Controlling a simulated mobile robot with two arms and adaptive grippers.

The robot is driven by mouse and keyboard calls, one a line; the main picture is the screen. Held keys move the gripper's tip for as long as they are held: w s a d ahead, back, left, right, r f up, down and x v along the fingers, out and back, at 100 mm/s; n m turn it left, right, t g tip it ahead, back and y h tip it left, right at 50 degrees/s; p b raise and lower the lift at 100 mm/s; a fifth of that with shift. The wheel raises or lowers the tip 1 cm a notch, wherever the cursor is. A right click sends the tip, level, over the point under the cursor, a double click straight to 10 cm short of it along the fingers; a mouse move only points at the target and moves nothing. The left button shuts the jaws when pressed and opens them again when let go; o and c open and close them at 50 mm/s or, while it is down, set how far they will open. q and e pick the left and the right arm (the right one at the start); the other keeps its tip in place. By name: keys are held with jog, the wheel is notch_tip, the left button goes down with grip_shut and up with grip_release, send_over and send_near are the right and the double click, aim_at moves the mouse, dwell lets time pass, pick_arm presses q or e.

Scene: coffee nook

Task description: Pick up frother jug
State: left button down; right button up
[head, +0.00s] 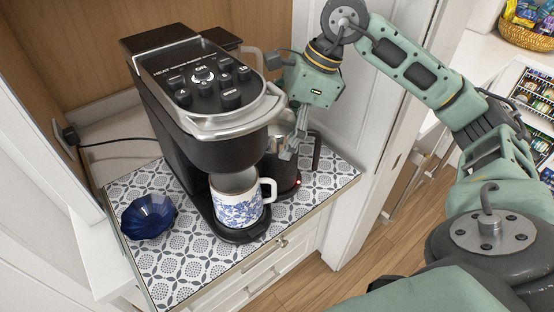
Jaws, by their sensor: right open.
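My left gripper is not in view.
The black and silver coffee machine (180,130) stands close on the left. A blue-and-white mug (238,208) sits under its spout. A dark blue bowl (148,217) is at the left. The patterned counter mat (185,262) is clear at the front. A white panel (345,110) stands behind the jug.

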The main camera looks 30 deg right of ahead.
jog(key=shift+x, duration=1)
jog(key=shift+w+f, duration=0.1)
jog(key=c, duration=2)
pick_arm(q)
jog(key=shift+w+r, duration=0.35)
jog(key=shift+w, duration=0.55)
pick_arm(e)
jog(key=shift+w, duration=0.1)
jog(key=shift+c, duration=0.9)
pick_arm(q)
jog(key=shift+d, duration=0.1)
pick_arm(e)
jog(key=shift+r, duration=0.25)
